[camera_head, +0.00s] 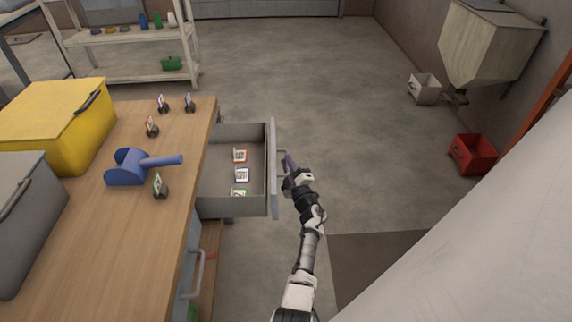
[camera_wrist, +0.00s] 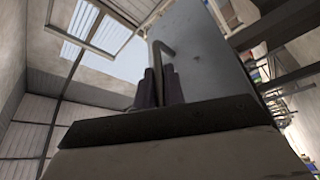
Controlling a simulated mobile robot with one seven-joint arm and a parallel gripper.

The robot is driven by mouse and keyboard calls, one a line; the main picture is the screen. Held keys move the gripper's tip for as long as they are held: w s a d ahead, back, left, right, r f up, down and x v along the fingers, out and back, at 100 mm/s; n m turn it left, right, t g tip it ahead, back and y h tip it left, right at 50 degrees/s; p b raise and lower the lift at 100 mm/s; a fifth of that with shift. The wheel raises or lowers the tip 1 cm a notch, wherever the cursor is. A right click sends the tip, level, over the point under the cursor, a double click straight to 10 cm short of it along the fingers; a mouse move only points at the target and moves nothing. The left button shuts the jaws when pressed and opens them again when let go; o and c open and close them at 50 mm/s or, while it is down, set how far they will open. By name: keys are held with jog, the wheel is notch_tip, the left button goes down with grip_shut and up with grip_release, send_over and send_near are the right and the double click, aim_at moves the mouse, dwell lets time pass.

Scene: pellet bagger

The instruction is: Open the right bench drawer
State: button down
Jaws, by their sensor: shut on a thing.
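The open bench drawer (camera_head: 230,208) sticks out from the wooden bench (camera_head: 90,265) on its right side. Several small cards with printed patterns lie inside it. Its grey front panel (camera_head: 273,170) faces right, and my gripper (camera_head: 287,163) is at the handle on that panel. In the wrist view the drawer front (camera_wrist: 205,60) rises behind the fingers, and the bent metal handle (camera_wrist: 164,47) runs down to them. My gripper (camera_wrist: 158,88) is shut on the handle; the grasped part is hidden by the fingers.
On the bench stand a yellow bin (camera_head: 50,110), a grey bin (camera_head: 25,220), a blue tool (camera_head: 130,168) and several small card stands. Another handle (camera_head: 198,268) shows below on the bench. A red bin (camera_head: 472,153) and a hopper (camera_head: 488,45) are at right. The middle floor is clear.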

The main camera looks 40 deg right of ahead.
jog(key=c, duration=1.5)
grip_release()
jog(key=shift+s, duration=0.1)
jog(key=v, duration=1.3)
jog(key=shift+s, duration=0.3)
jog(key=shift+a+f, duration=0.1)
